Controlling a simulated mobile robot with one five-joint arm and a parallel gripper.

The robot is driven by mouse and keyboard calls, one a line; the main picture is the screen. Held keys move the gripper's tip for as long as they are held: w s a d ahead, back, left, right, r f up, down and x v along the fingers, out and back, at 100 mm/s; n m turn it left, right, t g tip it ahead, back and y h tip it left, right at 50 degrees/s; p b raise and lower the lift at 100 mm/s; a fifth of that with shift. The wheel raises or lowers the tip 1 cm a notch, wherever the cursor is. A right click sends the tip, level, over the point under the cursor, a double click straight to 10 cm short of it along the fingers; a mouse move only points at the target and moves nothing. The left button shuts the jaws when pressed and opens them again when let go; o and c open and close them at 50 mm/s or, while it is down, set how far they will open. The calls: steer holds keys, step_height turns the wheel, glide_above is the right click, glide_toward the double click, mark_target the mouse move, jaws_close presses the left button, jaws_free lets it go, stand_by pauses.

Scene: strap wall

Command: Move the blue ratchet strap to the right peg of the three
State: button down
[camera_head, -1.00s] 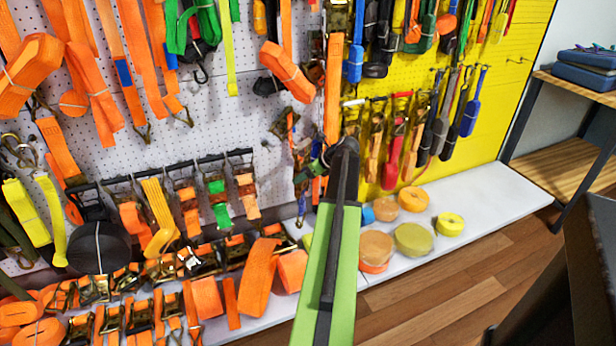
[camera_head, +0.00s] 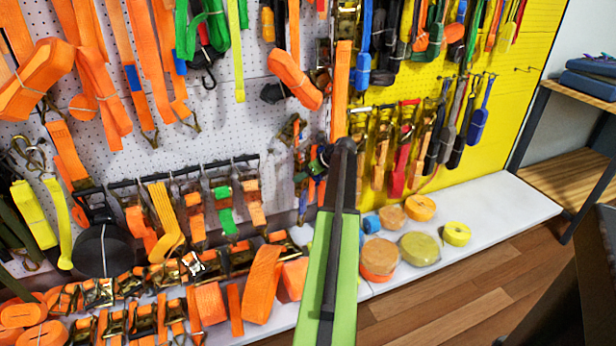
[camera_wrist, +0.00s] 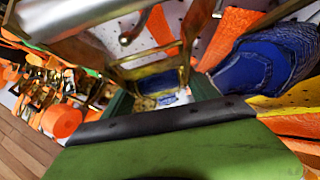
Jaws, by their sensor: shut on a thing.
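The blue ratchet strap shows in the wrist view as a thick blue webbing bundle (camera_wrist: 255,65) beside a brass-coloured buckle frame (camera_wrist: 150,70). My gripper (camera_wrist: 163,95) is shut on this strap at the buckle, with a dark green finger on each side. In the head view my green and black arm covers the gripper and most of what it holds. The three pegs cannot be told apart clearly in either view. One bare peg (camera_head: 527,69) stands out from the yellow panel at the right.
Many straps hang close together on the white pegboard (camera_head: 230,100) and the yellow panel (camera_head: 510,110). A white ledge (camera_head: 500,205) below carries orange and yellow rolls (camera_head: 379,258) and several ratchets. A wooden shelf unit (camera_head: 570,175) stands at the far right.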

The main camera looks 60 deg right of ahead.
steer(key=shift+w+d+f+b, duration=0.5)
steer(key=shift+w+f+b, duration=0.15)
steer(key=shift+w+b, duration=0.1)
steer(key=shift+c, duration=0.8)
jaws_free()
steer(key=p+v, duration=1.2)
steer(key=v, duration=0.5)
steer(key=shift+s+r+p, duration=0.15)
steer(key=shift+r+p, duration=0.1)
steer(key=shift+p, duration=0.1)
steer(key=shift+s+a, duration=0.1)
steer(key=shift+a, duration=0.05)
